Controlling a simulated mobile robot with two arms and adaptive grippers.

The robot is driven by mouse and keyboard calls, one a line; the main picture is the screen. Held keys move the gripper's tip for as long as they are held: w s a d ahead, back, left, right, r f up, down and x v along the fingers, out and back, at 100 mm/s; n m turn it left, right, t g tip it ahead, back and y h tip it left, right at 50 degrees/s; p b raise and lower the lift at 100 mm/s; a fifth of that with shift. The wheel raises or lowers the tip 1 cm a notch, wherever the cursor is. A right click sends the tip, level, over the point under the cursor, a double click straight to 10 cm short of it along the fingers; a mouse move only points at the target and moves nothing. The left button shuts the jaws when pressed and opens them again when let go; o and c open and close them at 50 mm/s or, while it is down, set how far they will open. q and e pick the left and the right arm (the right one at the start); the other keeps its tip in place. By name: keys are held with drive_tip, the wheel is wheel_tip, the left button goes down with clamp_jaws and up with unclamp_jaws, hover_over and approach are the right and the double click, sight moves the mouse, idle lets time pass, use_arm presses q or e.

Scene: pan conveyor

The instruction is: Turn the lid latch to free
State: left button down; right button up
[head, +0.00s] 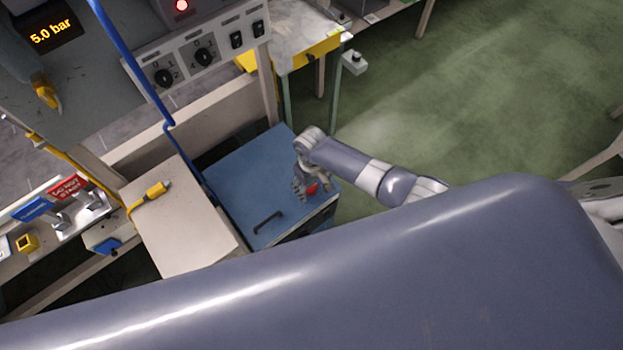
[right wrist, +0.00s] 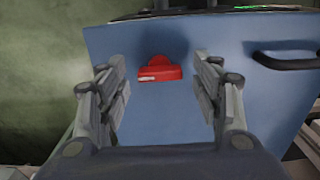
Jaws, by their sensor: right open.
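The lid latch is a small red knob with a pale mark on its left part. It sits on a blue lid. In the right wrist view the latch (right wrist: 160,73) lies between and beyond the fingertips of my right gripper (right wrist: 162,88), which is open and touches nothing that I can see. In the head view the right gripper (head: 305,188) is over the lid's right corner, beside the red latch (head: 312,189). The blue lid (head: 240,175) looks closed and has a dark handle, which shows in the right wrist view (right wrist: 285,61). My left gripper is not in view.
A beige box top (head: 195,240) with a yellow connector (head: 150,194) stands left of the lid. A blue hose (head: 130,60) hangs down between them. A control panel (head: 200,58) with dials is behind. Green floor (head: 470,110) is free at the right.

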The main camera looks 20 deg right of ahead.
sight(311, 188)
wheel_tip(311, 188, up, 12)
idle(0.5)
drive_tip(key=shift+s+a+f, duration=0.1)
drive_tip(key=shift+s+f, duration=0.05)
idle(0.3)
